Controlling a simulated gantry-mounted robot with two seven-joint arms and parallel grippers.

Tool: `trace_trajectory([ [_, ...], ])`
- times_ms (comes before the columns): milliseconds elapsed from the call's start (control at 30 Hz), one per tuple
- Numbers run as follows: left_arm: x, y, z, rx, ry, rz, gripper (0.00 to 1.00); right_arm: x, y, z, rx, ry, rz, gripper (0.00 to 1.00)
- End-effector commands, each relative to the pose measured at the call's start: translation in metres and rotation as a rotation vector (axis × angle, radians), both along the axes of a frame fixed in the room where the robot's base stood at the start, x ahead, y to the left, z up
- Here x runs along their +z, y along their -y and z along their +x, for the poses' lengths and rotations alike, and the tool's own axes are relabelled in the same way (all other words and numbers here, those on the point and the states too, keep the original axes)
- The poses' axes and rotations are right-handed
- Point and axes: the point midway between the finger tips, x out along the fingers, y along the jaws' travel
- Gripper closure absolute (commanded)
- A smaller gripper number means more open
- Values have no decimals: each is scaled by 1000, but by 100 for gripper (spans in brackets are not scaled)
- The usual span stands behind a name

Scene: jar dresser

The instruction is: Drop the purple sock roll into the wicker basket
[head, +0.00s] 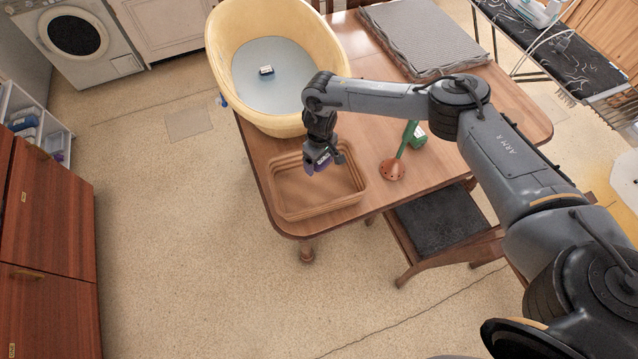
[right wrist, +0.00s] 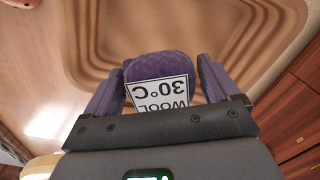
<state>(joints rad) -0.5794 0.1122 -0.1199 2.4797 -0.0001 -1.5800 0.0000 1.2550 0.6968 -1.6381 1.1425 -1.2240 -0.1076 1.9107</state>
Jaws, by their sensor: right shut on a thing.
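The purple sock roll (head: 320,161) is held in my right gripper (head: 324,158), which is shut on it. In the right wrist view the roll (right wrist: 158,66) sits between the two fingers and carries a white label reading "WOOL 30°C". The wicker basket (head: 291,210) stands at the near left corner of the table. In the head view the gripper and roll are over the basket's back right part. In the right wrist view the basket's ridged wall (right wrist: 265,45) lies beyond and below the roll. The basket looks empty where visible. My left gripper is not in view.
A yellow tub (head: 222,60) with a small dark item (head: 266,70) in it stands behind the basket. A copper-coloured cone with a green handle (head: 392,169) and a green box (head: 418,137) are to the right. A grey folded mat (head: 424,35) lies at the table's back.

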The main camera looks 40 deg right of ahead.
Motion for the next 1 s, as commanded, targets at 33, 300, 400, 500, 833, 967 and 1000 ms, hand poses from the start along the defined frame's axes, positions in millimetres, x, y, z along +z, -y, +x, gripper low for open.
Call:
trace_trajectory([
  [33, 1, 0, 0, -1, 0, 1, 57, 1, 0, 0, 0, 0, 0, 41],
  [300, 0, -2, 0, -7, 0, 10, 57, 1, 0, 0, 0, 0, 0, 0],
  [400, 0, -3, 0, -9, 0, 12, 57, 0, 0, 0, 0, 0, 0, 0],
  [500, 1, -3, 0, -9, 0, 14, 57, 3, 0, 0, 0, 0, 0, 0],
  [833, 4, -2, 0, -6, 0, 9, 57, 46, 0, 1, 1, 2, 1, 0],
  [967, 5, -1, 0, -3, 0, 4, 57, 69, 0, 1, 0, 2, 1, 0],
  [1000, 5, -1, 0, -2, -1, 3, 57, 75, 0, 1, -1, 3, 1, 0],
])
